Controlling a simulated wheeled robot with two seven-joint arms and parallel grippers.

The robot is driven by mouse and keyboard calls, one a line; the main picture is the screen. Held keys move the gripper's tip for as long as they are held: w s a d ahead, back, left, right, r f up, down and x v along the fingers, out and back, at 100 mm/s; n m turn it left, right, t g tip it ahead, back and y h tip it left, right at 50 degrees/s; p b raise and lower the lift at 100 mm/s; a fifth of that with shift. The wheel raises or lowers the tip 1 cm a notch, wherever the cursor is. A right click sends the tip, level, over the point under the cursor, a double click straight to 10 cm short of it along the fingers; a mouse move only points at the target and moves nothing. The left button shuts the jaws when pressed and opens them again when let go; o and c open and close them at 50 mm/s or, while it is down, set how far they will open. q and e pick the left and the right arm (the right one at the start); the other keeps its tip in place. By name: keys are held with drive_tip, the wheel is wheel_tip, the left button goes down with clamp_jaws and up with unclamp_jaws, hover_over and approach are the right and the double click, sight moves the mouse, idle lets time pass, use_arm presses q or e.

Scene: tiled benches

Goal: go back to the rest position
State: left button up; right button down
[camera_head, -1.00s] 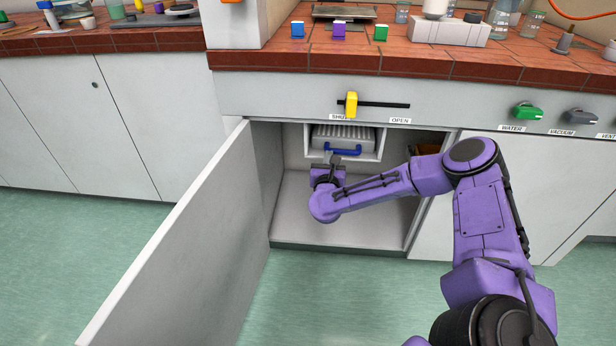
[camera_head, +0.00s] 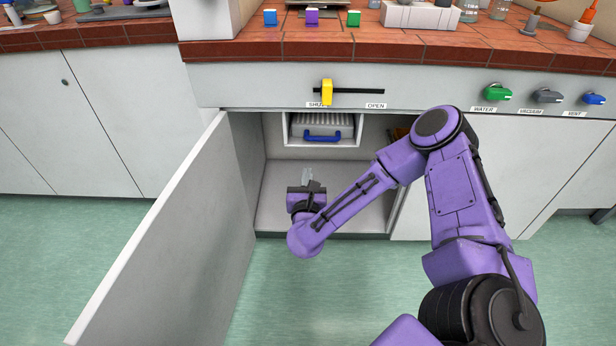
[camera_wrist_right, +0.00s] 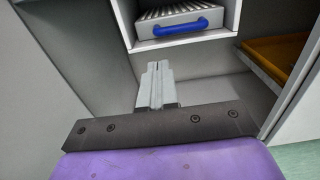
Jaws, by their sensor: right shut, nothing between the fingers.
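My right gripper (camera_head: 307,175) is at the mouth of an open cupboard, in front of and below a drawer unit with a blue handle (camera_head: 322,136). Its fingers are closed together with nothing between them, as the right wrist view shows (camera_wrist_right: 157,68). It is apart from the handle, which also shows in the right wrist view (camera_wrist_right: 183,27). My purple right arm reaches in from the lower right. My left gripper does not show.
The cupboard door (camera_head: 160,240) stands wide open to the left of my arm. Above is a yellow slider (camera_head: 327,92) near the SHUT label. A green water knob (camera_head: 497,92) is at right. An orange-brown item (camera_wrist_right: 285,58) lies inside the cupboard at right. The green floor in front is clear.

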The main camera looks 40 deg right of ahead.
drive_tip(key=s+a+f+n+g+y, duration=0.2)
drive_tip(key=s+a+f+n+y, duration=0.4)
drive_tip(key=n, duration=0.6)
drive_tip(key=s+a+f+n+g+y, duration=0.1)
drive_tip(key=s+a+f+n+y, duration=0.3)
drive_tip(key=f+n, duration=0.6)
drive_tip(key=s+d+f+n+g+h, duration=0.15)
drive_tip(key=s+f+n+g, duration=0.25)
drive_tip(key=s+n, duration=0.5)
drive_tip(key=s+d+f+n+g+h, duration=0.15)
drive_tip(key=s+f+n+g, duration=0.35)
drive_tip(key=s, duration=0.6)
use_arm(q)
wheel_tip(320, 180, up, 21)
drive_tip(key=p, duration=2.1)
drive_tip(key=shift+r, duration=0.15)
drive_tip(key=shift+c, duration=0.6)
use_arm(e)
wheel_tip(320, 180, up, 23)
drive_tip(key=n+t+y, duration=0.1)
drive_tip(key=shift+d, duration=0.25)
